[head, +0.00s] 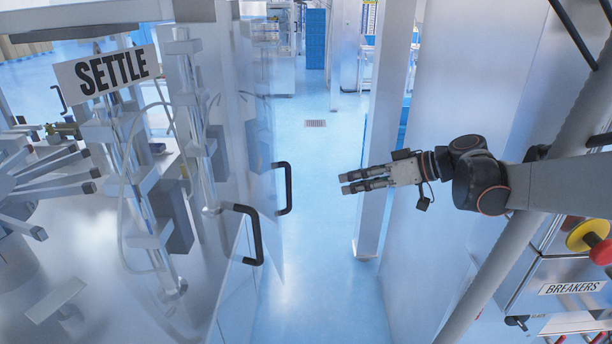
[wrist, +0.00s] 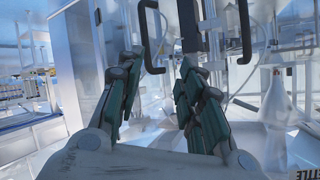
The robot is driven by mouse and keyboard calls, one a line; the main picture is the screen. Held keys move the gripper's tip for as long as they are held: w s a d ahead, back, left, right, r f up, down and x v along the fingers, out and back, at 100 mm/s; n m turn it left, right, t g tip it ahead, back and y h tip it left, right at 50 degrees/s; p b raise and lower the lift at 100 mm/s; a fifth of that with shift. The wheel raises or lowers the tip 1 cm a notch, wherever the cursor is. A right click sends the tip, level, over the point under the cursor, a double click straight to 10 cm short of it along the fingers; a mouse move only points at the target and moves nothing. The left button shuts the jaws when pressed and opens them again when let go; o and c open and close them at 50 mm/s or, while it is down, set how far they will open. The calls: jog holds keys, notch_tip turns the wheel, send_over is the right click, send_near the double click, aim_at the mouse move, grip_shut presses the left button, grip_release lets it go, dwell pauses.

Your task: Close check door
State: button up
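Two clear doors with black handles show on the cabinet left of the aisle in the head view. The farther handle (head: 287,190) is on a far panel and the nearer handle (head: 257,236) on a near one. No label naming the check door is readable, and I cannot tell how far either door stands ajar. My gripper (head: 344,183) hangs over the aisle, right of the handles and pointing left, touching neither. In the wrist view my gripper (wrist: 160,62) has its fingers apart with nothing between them. Two black handles, one at left (wrist: 143,35) and one at right (wrist: 245,32), show beyond the fingertips.
A sign reading SETTLE (head: 105,72) hangs over the cabinet's left part. A white post (head: 388,120) and a pale wall panel (head: 470,130) stand right of the aisle. A BREAKERS panel (head: 572,288) with a red knob (head: 601,251) is at lower right. The blue aisle floor (head: 318,250) is clear.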

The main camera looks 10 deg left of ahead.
jog(key=w+a+f+n+g+y+b, duration=0.2)
jog(key=w+a+f+n+g+y, duration=0.1)
jog(key=w+a+f+n+y, duration=0.3)
jog(key=b, duration=0.3)
send_over(289, 204)
jog(key=shift+w+a+f+n+h, duration=0.15)
jog(key=shift+w+f+n+h, duration=0.15)
jog(key=shift+w+f+n, duration=0.15)
grip_shut()
